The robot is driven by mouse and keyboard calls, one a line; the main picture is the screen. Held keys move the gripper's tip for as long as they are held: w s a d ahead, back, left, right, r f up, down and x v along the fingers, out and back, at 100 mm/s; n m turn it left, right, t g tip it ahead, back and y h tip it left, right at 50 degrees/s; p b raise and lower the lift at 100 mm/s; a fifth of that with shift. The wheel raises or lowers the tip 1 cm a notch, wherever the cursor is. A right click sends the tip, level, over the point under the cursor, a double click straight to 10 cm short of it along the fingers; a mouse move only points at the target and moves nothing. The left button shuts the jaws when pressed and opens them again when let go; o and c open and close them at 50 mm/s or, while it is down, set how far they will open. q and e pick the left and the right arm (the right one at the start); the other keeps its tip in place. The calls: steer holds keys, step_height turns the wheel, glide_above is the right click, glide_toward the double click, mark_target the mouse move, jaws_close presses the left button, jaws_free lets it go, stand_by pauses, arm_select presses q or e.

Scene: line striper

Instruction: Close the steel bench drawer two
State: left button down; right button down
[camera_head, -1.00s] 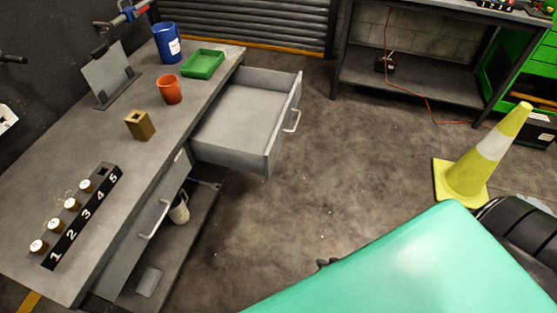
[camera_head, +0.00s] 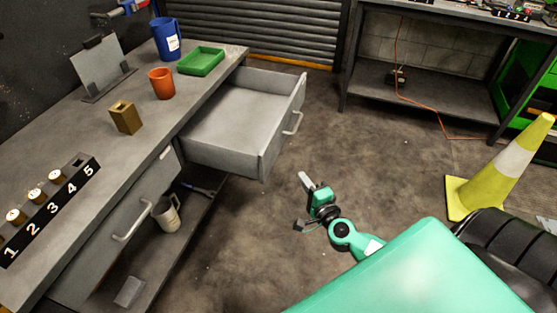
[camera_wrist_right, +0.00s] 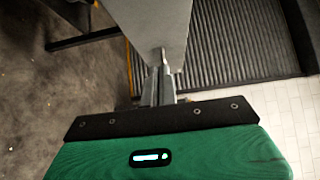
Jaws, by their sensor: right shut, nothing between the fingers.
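A grey drawer (camera_head: 240,112) is pulled far out of the steel bench (camera_head: 95,205) on its right side, with an empty interior and a bar handle (camera_head: 293,123) on its front. A second, nearer drawer front (camera_head: 110,240) sits flush with the bench and has its own handle (camera_head: 132,222). My right gripper (camera_head: 305,181) is to the right of and nearer than the open drawer, apart from its handle. Its shut fingers also show in the right wrist view (camera_wrist_right: 162,75), empty, below a pale grey panel that may be the drawer. My left gripper is out of view.
On the bench top stand a blue container (camera_head: 166,38), a green tray (camera_head: 201,61), an orange cup (camera_head: 161,83), a brass block (camera_head: 125,117) and a numbered rack (camera_head: 50,212). A mug (camera_head: 167,213) stands on the lower shelf. A yellow cone (camera_head: 490,180) stands right. The floor between is clear.

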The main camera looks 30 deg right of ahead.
glide_toward(273, 151)
steer(key=w+d, duration=0.3)
steer(key=shift+w+a, duration=0.4)
steer(key=shift+w, duration=0.15)
steer(key=shift+w+a, duration=0.35)
steer(key=shift+w, duration=0.25)
steer(key=shift+w+a, duration=0.3)
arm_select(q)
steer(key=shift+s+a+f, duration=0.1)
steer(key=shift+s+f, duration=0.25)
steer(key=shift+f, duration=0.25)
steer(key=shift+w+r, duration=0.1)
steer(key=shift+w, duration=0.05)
arm_select(e)
steer(key=shift+w+a, duration=0.1)
